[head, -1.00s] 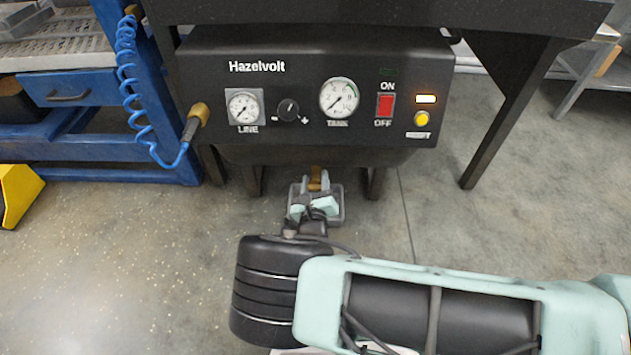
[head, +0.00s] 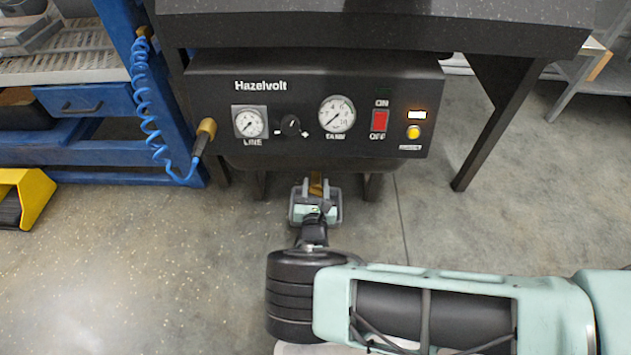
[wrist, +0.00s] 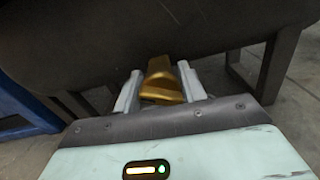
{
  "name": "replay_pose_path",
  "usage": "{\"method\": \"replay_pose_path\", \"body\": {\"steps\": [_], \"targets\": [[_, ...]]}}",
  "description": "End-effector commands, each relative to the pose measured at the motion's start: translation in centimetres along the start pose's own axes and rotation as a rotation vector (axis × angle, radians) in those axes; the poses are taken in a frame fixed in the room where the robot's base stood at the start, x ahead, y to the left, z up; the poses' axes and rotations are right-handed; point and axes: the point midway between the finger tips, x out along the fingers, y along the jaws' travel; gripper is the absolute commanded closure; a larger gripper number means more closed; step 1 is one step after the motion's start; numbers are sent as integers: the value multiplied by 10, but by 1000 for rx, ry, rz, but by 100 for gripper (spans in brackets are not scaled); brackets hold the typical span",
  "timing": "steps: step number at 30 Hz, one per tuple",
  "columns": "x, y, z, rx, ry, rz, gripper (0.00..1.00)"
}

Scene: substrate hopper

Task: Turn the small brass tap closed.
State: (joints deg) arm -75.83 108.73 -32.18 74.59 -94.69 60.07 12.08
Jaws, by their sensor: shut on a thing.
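The small brass tap (wrist: 160,82) is under the dark tank in the wrist view, between the two pale fingers of my gripper (wrist: 162,92). My gripper is shut on the tap.
The Hazelvolt panel (head: 305,160) carries two gauges, a knob, a red switch and a lit yellow button. A brass-ended connector with a coiled blue hose (head: 150,100) hangs at its left. Dark legs (wrist: 278,65) flank the tank.

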Motion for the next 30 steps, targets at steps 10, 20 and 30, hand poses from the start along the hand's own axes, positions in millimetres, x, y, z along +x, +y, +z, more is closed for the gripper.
{"method": "replay_pose_path", "body": {"steps": [10, 20, 30], "targets": [[-1, -3, -1, 124, 3, -4, 82], [-1, -3, -3, 138, 4, -4, 82], [-1, -2, -2, 138, 3, -3, 38]]}}
